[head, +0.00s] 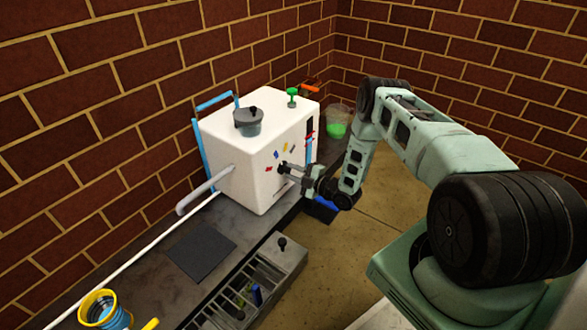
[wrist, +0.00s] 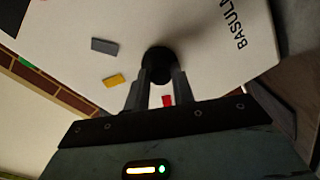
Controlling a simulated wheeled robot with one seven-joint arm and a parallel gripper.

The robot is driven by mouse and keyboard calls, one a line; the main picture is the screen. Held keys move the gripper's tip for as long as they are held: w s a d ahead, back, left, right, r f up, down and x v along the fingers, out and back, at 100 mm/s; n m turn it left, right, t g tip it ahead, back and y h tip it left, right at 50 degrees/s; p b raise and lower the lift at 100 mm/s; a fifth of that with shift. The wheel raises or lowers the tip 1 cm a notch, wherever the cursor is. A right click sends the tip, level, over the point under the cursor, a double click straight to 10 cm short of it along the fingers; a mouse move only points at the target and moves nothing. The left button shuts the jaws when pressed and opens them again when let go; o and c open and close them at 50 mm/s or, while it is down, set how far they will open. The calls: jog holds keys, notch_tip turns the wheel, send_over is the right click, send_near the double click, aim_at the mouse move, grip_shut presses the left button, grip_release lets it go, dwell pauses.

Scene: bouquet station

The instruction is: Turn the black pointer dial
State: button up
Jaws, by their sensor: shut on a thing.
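The black pointer dial (wrist: 158,60) is a dark round knob on the front face of a white box-shaped machine (head: 240,135). In the head view the dial (head: 283,168) is small and partly covered by my gripper's fingertips. My gripper (wrist: 158,80) reaches the dial from the front, and its two fingers are closed on it in the wrist view. In the head view my gripper (head: 288,169) is at the machine's front face. The fingers hide part of the dial, so I cannot tell where its pointer faces.
Coloured marks, including grey (wrist: 104,45), yellow (wrist: 114,80) and red (wrist: 167,100), surround the dial. A green knob (head: 292,97) and a dark-lidded pot (head: 248,121) are on top of the machine. An open drawer (head: 290,255) with a slotted rack lies below, in front of the counter.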

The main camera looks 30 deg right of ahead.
jog(key=n+p, duration=0.2)
jog(key=n, duration=0.2)
jog(key=shift+r+p, duration=0.1)
jog(key=shift+p, duration=0.2)
jog(key=shift+n+p, duration=0.85)
jog(key=shift+n, duration=1.15)
jog(key=shift+t+h, duration=0.3)
jog(key=shift+h, duration=0.1)
jog(key=o, duration=1)
jog(key=shift+p+v, duration=3)
jog(key=shift+v, duration=5.75)
